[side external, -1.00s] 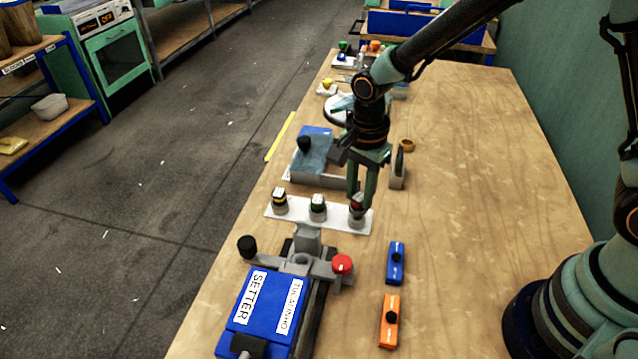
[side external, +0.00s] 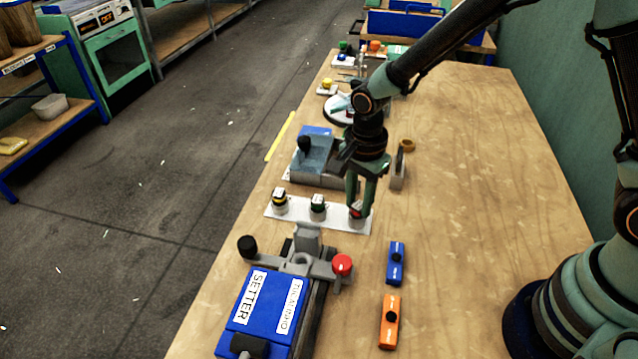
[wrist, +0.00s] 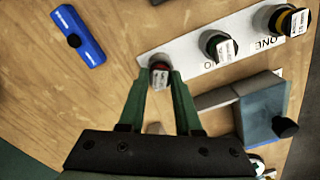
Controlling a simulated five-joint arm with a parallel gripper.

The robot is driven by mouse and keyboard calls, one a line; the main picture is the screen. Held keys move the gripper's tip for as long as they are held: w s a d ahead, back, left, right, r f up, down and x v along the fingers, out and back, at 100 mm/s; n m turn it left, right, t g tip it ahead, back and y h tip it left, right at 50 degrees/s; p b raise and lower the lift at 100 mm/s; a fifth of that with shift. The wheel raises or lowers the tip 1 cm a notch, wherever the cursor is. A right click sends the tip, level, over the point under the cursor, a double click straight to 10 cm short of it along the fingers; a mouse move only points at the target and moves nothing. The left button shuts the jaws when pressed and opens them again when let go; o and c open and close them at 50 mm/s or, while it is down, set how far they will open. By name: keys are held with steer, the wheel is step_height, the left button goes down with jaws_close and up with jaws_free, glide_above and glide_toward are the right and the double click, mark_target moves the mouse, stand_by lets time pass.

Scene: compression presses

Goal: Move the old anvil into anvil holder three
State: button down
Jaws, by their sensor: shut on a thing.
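My gripper (side external: 361,208) is shut on a small red-banded anvil (wrist: 160,68) at the right end of the white holder strip (side external: 335,221) in the side view. The fingers point down on either side of the anvil, and its lower part is largely hidden, so I cannot tell whether it is fully seated. The strip's other two holders carry a yellow-banded anvil (side external: 280,201) and a green-banded anvil (side external: 317,207). In the wrist view, the label ONE is beside the yellow-banded anvil (wrist: 287,20); the third holder's label is hidden.
A blue setter press (side external: 262,312) with a red knob (side external: 342,264) stands in front of the strip. A blue block (side external: 396,263) and an orange block (side external: 390,321) lie to its right. A grey-blue press (side external: 318,160) stands behind. The table's right side is clear.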

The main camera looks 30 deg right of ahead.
mark_target(358, 205)
steer(key=shift+f, duration=0.1)
steer(key=c, duration=0.5)
jaws_free()
step_height(358, 205, up, 12)
steer(key=shift+r, duration=0.1)
steer(key=s+d+r+n+t, duration=0.2)
steer(key=s+d+r+n, duration=0.1)
steer(key=d+n, duration=0.1)
steer(key=s+d+r+n+t, duration=0.1)
steer(key=s+d+r+n, duration=0.2)
steer(key=n, duration=0.3)
steer(key=s+d+r+n+t, duration=0.2)
steer(key=s+d+r+n, duration=0.1)
steer(key=d+n, duration=0.2)
steer(key=shift+d+t, duration=0.3)
steer(key=shift+d, duration=0.05)
